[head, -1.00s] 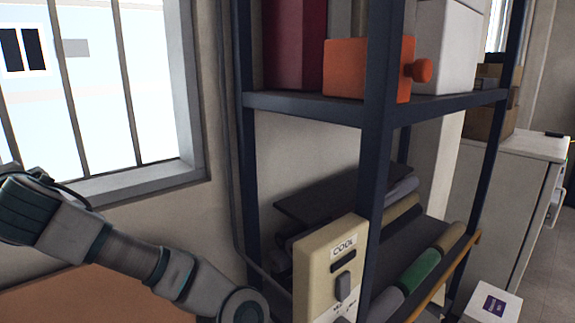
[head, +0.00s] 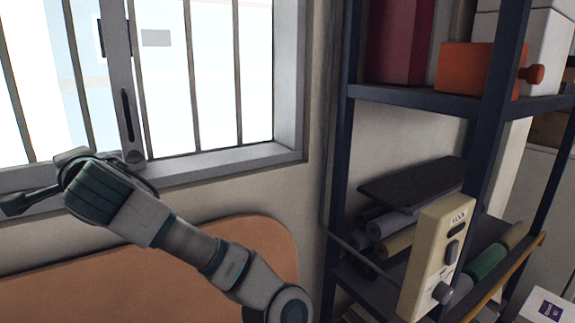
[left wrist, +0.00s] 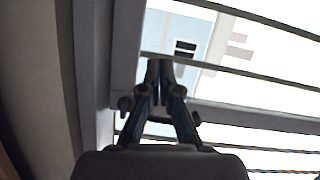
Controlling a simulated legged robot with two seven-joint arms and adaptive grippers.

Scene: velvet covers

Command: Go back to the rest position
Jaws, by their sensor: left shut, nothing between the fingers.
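My left arm rises from the bottom of the head view and reaches up and left, in front of the wall and the window ledge. My left gripper (left wrist: 159,66) shows in the left wrist view with its two dark fingers together at the tips and nothing between them. In the head view the dark end of this arm lies at the far left, in front of the window's lower frame. My right gripper is in neither view.
A barred window (head: 215,80) fills the upper left. An orange panel (head: 60,290) is low behind my arm. At right, a dark shelf rack (head: 425,98) holds an orange box (head: 465,70), a red container (head: 398,40) and rolled fabrics (head: 488,265). A beige control box (head: 432,265) is on its front.

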